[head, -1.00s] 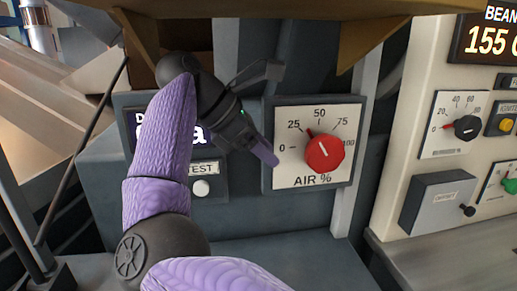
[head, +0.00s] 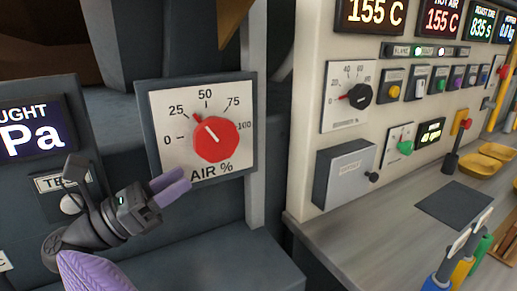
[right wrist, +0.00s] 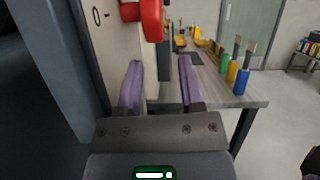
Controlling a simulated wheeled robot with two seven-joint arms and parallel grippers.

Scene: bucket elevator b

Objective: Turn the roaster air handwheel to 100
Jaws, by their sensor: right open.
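The roaster air handwheel (head: 215,139) is a red faceted knob on a white AIR % dial plate (head: 165,158) in a dark frame. Its red pointer points up and left, between 25 and 50. The 100 mark is at the right of the plate. My right gripper (head: 186,179), with purple fingers, is open and empty at the lower left of the dial, below the knob and apart from it. In the right wrist view the handwheel (right wrist: 152,20) shows at the top, beyond the open fingers (right wrist: 160,65). My left gripper is not in view.
A TEST button (head: 72,204) sits left of the dial. A white panel right of it carries a burner dial (head: 347,97), a grey box (head: 344,172) and switches. A grey bench (head: 375,232) with colored-handled tools and yellow bowls (head: 480,165) lies at the right.

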